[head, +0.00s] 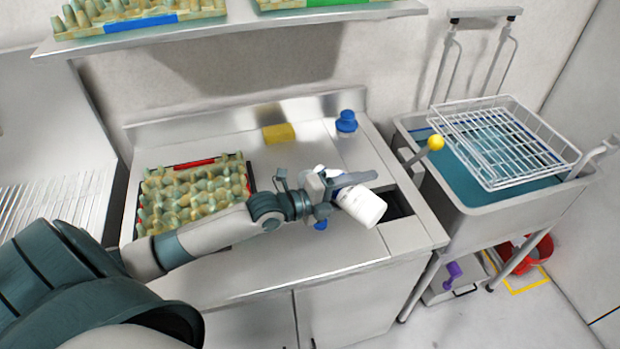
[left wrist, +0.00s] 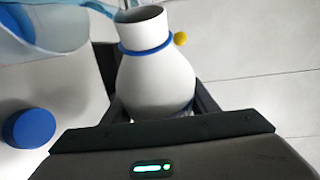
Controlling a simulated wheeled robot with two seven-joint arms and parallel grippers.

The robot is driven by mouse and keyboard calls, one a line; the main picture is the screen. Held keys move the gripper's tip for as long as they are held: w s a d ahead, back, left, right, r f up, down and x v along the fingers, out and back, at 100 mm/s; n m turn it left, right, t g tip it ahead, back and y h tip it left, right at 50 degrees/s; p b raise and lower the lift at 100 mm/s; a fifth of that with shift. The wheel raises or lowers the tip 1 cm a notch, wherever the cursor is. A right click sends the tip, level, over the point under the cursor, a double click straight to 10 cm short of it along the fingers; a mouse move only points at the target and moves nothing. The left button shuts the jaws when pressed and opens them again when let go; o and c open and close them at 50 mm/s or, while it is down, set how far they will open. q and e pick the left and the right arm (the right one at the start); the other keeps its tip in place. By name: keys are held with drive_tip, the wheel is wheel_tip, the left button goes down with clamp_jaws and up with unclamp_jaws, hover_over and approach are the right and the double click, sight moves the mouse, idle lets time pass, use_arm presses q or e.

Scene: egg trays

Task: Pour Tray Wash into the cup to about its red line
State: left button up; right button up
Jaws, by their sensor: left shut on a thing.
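A white bottle (head: 362,206) with a blue ring at its neck is held by my left gripper (head: 345,190), whose fingers are shut around it above the counter's right part. It looks tilted in the head view, its base towards the lower right. In the left wrist view the bottle (left wrist: 157,80) shows an open, uncapped neck. I can read no label. A blue-topped container (head: 346,121) stands at the back of the counter. A small blue object (head: 320,224) lies below the gripper, partly hidden. I cannot make out a cup or its red line. My right gripper is not in view.
An egg tray (head: 248,180) sits on the counter's left; a yellow sponge (head: 279,133) lies at the back. A dark recess (head: 396,208) opens at the right. A sink (head: 480,207) with blue water, a wire basket (head: 500,140) and a yellow-knobbed lever (head: 436,142) stands beyond.

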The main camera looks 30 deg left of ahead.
use_arm(q)
drive_tip(key=shift+r, duration=0.1)
drive_tip(key=shift+d+f+m+p, duration=0.1)
drive_tip(key=shift+f+m+p, duration=0.3)
drive_tip(key=shift+p, duration=0.1)
drive_tip(key=shift+d+f+m+y+p, duration=0.2)
drive_tip(key=shift+f+m+y+p, duration=0.45)
drive_tip(key=shift+f, duration=0.35)
drive_tip(key=shift+a+m, duration=0.1)
drive_tip(key=shift+m, duration=0.15)
drive_tip(key=shift+a+f+m+g+y, duration=0.2)
drive_tip(key=shift+f+m+g+y, duration=0.15)
drive_tip(key=shift+f, duration=0.15)
drive_tip(key=shift+r, duration=0.1)
idle(1.0)
